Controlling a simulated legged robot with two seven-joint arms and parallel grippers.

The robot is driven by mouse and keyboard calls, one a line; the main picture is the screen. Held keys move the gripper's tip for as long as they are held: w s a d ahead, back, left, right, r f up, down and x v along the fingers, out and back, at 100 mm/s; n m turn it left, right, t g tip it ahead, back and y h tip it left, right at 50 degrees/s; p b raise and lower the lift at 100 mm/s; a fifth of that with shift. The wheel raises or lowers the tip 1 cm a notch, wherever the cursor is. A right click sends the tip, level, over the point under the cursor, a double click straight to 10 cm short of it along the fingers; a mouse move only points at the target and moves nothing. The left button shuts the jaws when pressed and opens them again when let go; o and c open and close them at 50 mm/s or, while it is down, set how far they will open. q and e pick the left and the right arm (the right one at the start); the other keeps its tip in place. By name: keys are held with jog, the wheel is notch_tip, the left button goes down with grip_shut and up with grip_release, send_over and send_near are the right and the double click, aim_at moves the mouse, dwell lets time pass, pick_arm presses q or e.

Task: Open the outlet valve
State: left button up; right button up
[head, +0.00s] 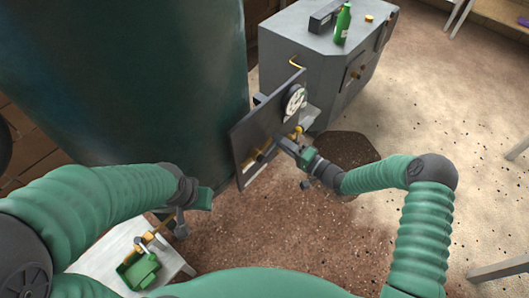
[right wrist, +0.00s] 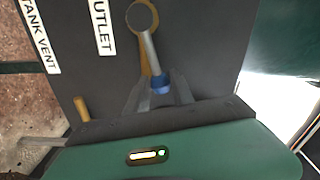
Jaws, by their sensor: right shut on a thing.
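The outlet valve lever (right wrist: 150,50) is a grey rod with a blue tip, on a round dark pivot over a brass-coloured body. It is on a dark panel beside a label reading "UTLET", its first letter cut off. My right gripper (right wrist: 159,95) is shut on the lever near its blue tip. In the head view my right gripper (head: 283,146) is at the dark panel (head: 246,140) and hides most of the lever. My left gripper (head: 191,206) hangs away from the panel, low at the left; its jaws do not show clearly.
A large dark green tank (head: 130,70) stands behind the panel at left. A grey cabinet (head: 310,55) with a green bottle (head: 343,22) on top is at the back. A white stool (head: 105,262) bears a green object (head: 138,271). Open floor lies at right.

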jog(key=shift+f+m+b, duration=0.65)
jog(key=shift+f+m, duration=0.25)
jog(key=shift+m, duration=0.1)
jog(key=shift+w+d+f+m, duration=0.1)
jog(key=shift+f+m, duration=0.15)
jog(key=shift+m, duration=0.25)
jog(key=o, duration=1)
jog(key=shift+r, duration=0.1)
jog(key=p+v, duration=0.1)
jog(key=v, duration=0.3)
